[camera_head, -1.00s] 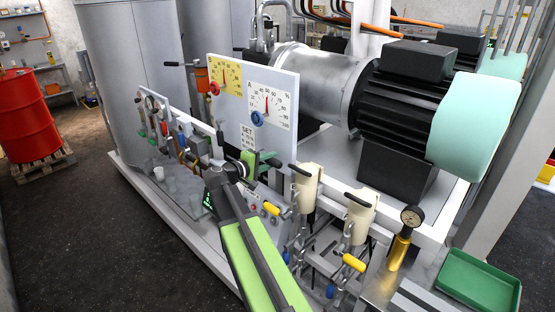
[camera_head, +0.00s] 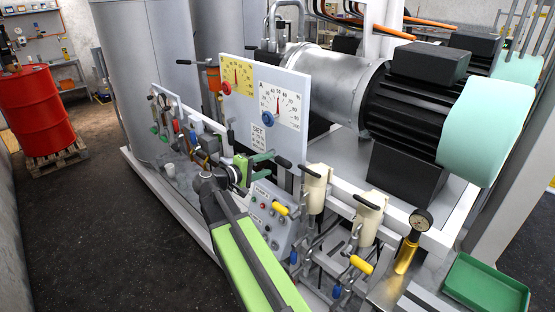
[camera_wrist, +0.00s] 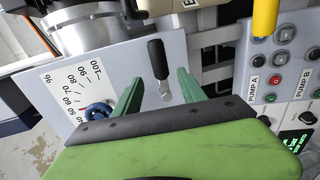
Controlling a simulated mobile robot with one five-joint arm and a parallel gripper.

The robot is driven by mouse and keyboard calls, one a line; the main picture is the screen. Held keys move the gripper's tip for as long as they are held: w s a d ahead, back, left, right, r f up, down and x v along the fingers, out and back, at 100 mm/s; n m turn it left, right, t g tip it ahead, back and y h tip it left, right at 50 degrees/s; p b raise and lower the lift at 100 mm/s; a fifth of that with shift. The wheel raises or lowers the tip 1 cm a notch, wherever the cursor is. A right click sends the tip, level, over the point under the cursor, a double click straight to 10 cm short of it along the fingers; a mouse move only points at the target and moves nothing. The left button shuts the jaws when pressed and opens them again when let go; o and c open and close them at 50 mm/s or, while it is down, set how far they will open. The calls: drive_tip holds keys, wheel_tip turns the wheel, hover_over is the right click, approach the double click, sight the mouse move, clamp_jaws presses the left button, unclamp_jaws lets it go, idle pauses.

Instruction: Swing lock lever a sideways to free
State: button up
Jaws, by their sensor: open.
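A lever with a black grip and short metal stem (camera_wrist: 157,60) stands out beside the white dial plate marked A. In the wrist view it lies in the gap between my gripper's two green fingers, near their tips, with no clear contact. No label on the lever itself is legible. In the head view, its black grip appears to show (camera_head: 283,162) at the plate's lower edge. My gripper (camera_wrist: 158,80) is open and empty. It also shows in the head view (camera_head: 260,167), partly hidden by my arm.
The dial plate (camera_head: 288,75) carries a blue knob (camera_head: 267,119) close to my gripper; it also shows in the wrist view (camera_wrist: 97,112). A button panel (camera_head: 272,218) is below. Cream cylinders with black handles (camera_head: 314,188) stand at the right. The dark floor at left is clear.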

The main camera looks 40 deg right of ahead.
drive_tip(key=p+v, duration=0.1)
drive_tip(key=v, duration=0.9)
drive_tip(key=shift+d, duration=0.1)
drive_tip(key=s+a+f+m+g+y, duration=0.1)
drive_tip(key=s+a+f+y, duration=0.2)
drive_tip(key=f, duration=0.3)
drive_tip(key=s+a+f+y, duration=0.2)
drive_tip(key=s+f+y, duration=0.15)
drive_tip(key=f, duration=0.35)
drive_tip(key=s+a+f+y, duration=0.1)
drive_tip(key=a+f+y, duration=0.1)
drive_tip(key=a, duration=0.3)
drive_tip(key=s+a+f+y, duration=0.1)
drive_tip(key=a+f+y, duration=0.1)
drive_tip(key=a+y, duration=0.2)
drive_tip(key=s+a+f+g+y, duration=0.1)
drive_tip(key=a+f+y, duration=0.1)
drive_tip(key=a, duration=0.5)
drive_tip(key=shift+m+y, duration=0.4)
drive_tip(key=shift+y, duration=0.15)
drive_tip(key=shift+s+a, duration=0.1)
